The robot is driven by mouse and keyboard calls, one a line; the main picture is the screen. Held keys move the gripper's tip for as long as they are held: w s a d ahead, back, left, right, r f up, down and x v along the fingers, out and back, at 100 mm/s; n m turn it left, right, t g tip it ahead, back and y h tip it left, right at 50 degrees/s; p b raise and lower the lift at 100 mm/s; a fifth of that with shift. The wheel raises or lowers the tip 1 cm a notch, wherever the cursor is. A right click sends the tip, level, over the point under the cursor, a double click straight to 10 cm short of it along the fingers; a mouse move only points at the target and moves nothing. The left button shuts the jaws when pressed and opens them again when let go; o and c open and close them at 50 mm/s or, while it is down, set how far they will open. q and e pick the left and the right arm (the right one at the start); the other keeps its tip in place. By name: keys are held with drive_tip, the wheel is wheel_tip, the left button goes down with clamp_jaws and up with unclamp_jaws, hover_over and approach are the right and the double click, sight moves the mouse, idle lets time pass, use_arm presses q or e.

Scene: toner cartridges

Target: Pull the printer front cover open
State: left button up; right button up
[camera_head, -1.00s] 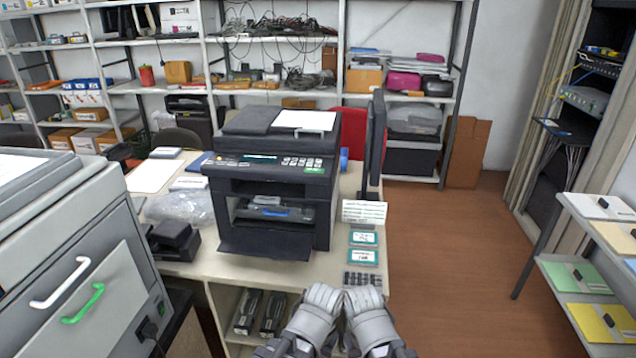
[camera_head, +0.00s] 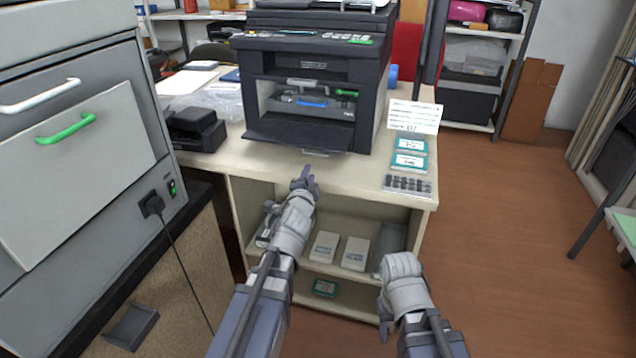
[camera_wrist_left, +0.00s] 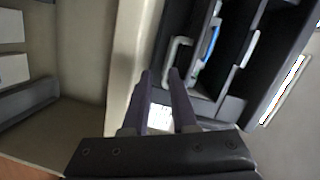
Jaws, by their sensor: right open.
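The black printer (camera_head: 306,60) stands on the table. Its front cover (camera_head: 300,133) is a dark flap folded down and out in front of the open bay, where a cartridge with a blue grip (camera_head: 313,104) shows. A pale handle bar (camera_head: 325,152) is at the flap's front edge; a pale handle loop (camera_wrist_left: 178,48) shows just beyond the fingertips in the left wrist view. My left gripper (camera_head: 303,176) is just below and in front of the flap, its fingers (camera_wrist_left: 161,75) apart with nothing between them. My right gripper (camera_head: 384,328) is low at the right, away from the printer, and open.
A grey machine (camera_head: 80,120) with white and green handles stands close on the left. The table (camera_head: 250,165) has open shelves below with boxes (camera_head: 355,252).

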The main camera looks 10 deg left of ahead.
sight(298, 140)
use_arm(q)
drive_tip(key=m+t+h+b, duration=0.2)
drive_tip(key=m+b, duration=0.1)
drive_tip(key=w+m+t+h+b, duration=0.1)
drive_tip(key=m+b, duration=0.1)
drive_tip(key=shift+a+f+t, duration=0.25)
drive_tip(key=shift+f+t, duration=0.05)
drive_tip(key=shift+f, duration=0.1)
use_arm(e)
wheel_tip(298, 140, down, 7)
drive_tip(key=shift+w+d+f, duration=0.15)
drive_tip(key=shift+d, duration=0.15)
use_arm(q)
drive_tip(key=w, duration=0.2)
drive_tip(key=w+r+p, duration=0.1)
drive_tip(key=w, duration=0.4)
drive_tip(key=shift+w+d+r, duration=0.1)
drive_tip(key=shift+w+r, duration=0.1)
drive_tip(key=shift+w, duration=0.15)
use_arm(e)
drive_tip(key=shift+r, duration=0.7)
use_arm(q)
clamp_jaws()
